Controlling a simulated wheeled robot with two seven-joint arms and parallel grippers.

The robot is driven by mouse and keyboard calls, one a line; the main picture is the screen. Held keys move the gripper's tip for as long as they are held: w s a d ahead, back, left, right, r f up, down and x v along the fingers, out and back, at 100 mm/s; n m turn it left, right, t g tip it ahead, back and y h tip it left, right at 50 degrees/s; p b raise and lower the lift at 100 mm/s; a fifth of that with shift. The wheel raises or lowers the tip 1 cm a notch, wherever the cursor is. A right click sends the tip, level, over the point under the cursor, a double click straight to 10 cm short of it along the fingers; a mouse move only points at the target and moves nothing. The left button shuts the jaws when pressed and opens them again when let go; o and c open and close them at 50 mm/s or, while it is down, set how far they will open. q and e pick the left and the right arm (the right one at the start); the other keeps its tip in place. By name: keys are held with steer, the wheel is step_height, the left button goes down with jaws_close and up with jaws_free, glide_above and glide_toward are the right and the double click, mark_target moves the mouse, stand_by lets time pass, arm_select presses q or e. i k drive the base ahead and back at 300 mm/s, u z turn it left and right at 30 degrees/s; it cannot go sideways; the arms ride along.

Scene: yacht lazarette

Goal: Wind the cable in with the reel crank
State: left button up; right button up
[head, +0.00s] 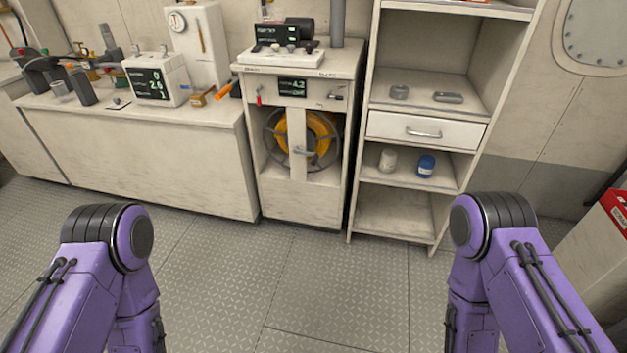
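The cable reel (272,134) sits in an open bay of a pale cabinet, behind a vertical post. Yellow-orange cable (319,132) is wound on it inside a dark round frame. A metal crank handle (303,152) shows at the front of the reel, at the post. My two purple arms come in at the lower left and lower right, well apart from the cabinet. Their grippers are out of view below the picture.
A display (292,87) is on the cabinet's upper front. A shelf unit (360,200) with a drawer (425,131) stands to the right. A long counter (150,150) with instruments runs left. A red-and-white box (615,215) is at the right edge. The metal floor (300,285) ahead is clear.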

mark_target(297, 150)
steer(key=u, duration=0.65)
steer(key=i, duration=1.4)
steer(key=z, duration=0.6)
